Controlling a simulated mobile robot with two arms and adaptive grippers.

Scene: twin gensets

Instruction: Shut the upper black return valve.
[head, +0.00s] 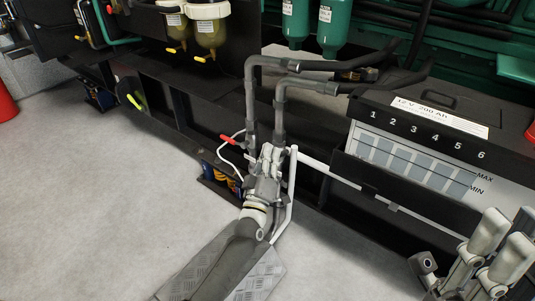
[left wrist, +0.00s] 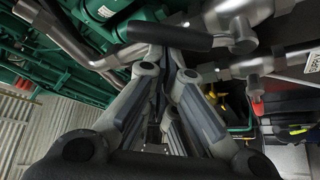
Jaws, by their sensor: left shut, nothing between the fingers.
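In the left wrist view a black lever handle (left wrist: 170,37) lies crosswise just past my fingertips, joined at its right end to a grey metal valve body (left wrist: 238,32). My left gripper (left wrist: 163,62) is shut and empty, its tips close to the handle; I cannot tell whether they touch. In the head view my left gripper (head: 268,160) is at the lower ends of two grey pipes (head: 265,100), and it hides the black handle there. My right gripper (head: 503,242) is at the lower right, its fingers apart, away from the valves.
A red lever (head: 228,140) sticks out left of the pipes. A battery box (head: 430,130) stands on the right, with a pale rail (head: 330,168) in front. Filter bowls (head: 210,35) hang at the upper left. The grey floor (head: 90,200) at left is clear.

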